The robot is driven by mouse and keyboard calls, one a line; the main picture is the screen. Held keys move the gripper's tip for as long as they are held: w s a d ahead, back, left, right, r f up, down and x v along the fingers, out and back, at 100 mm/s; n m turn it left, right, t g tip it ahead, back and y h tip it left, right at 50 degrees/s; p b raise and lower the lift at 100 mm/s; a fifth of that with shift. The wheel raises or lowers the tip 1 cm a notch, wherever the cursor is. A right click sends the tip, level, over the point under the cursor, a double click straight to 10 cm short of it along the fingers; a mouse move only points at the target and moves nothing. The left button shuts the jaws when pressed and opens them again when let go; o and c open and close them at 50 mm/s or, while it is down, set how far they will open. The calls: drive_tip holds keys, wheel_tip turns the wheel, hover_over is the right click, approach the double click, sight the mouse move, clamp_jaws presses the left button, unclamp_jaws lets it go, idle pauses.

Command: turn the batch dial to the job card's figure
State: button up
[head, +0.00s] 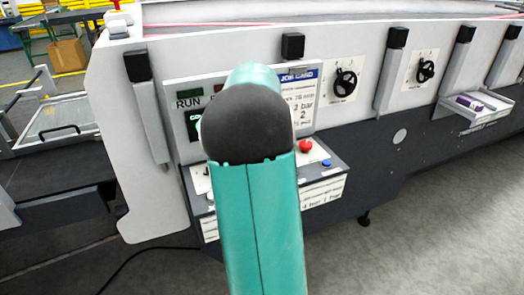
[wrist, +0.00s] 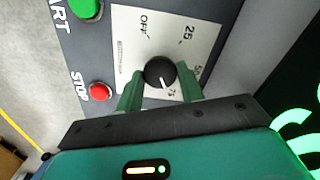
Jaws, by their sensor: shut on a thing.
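The batch dial is a black round knob (wrist: 159,71) with a white pointer line, on a pale plate (wrist: 128,22) marked OFF, 25, 50 and 75. The pointer is towards the 75 mark, which is partly covered. My gripper (wrist: 160,79) has its green fingers on both sides of the knob and is shut on it. In the head view my arm hides the gripper and the dial. The job card (head: 298,98) has a blue header on the machine front. Its left part is hidden by my arm; I can read "3 bar" and a "2" below.
In the wrist view a green START button (wrist: 88,8) and a red STOP button (wrist: 100,91) are beside the dial plate. In the head view a red button (head: 305,146) is right of my arm. Two black rotary knobs (head: 345,83) (head: 425,71) are further right. The floor at right is clear.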

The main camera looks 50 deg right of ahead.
drive_tip(key=shift+f, duration=0.1)
drive_tip(key=o, duration=1)
wheel_tip(320, 180, up, 14)
drive_tip(key=shift+f, duration=0.1)
